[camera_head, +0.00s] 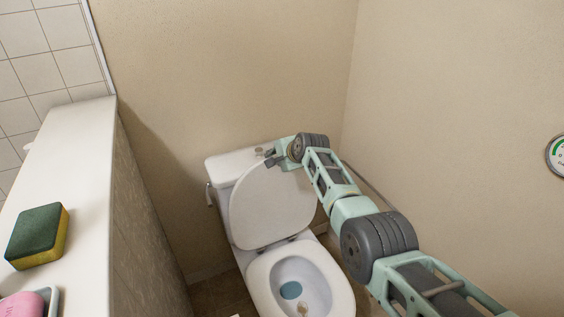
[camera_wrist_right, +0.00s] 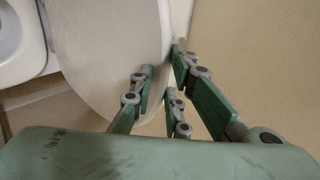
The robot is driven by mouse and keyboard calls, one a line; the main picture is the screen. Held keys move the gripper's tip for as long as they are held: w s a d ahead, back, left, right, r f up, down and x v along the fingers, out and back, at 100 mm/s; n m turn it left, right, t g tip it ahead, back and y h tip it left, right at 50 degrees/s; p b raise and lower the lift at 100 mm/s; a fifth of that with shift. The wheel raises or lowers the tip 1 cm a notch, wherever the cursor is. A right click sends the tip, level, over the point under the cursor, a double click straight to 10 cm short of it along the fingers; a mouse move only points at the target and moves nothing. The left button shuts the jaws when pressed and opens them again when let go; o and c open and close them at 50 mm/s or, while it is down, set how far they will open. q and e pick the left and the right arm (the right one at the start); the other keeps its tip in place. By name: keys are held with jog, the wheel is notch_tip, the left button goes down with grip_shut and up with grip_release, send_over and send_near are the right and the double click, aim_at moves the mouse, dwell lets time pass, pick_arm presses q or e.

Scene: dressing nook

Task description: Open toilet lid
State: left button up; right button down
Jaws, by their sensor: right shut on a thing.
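The white toilet (camera_head: 222,172) stands in the corner against the back wall. Its lid (camera_head: 268,208) is raised, leaning back towards the tank, and the open bowl and seat (camera_head: 340,290) show below it. My right gripper (camera_head: 271,158) is at the top edge of the lid, near the tank top. In the right wrist view the lid (camera_wrist_right: 105,60) fills the upper middle, and the fingers of my right gripper (camera_wrist_right: 162,88) are closed at its edge. The exact contact is partly hidden. My left gripper is not in view.
A white ledge (camera_head: 75,160) runs along the left, with a green and yellow sponge (camera_head: 38,236) and a pink soap (camera_head: 22,305) in a dish. Beige walls close in behind and to the right. A round gauge-like object (camera_head: 556,155) is on the right wall.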

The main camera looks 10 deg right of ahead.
dwell(0.3)
jog(key=c, duration=1.8)
grip_release()
jog(key=shift+o, duration=0.2)
jog(key=v, duration=1.2)
jog(key=shift+d, duration=0.1)
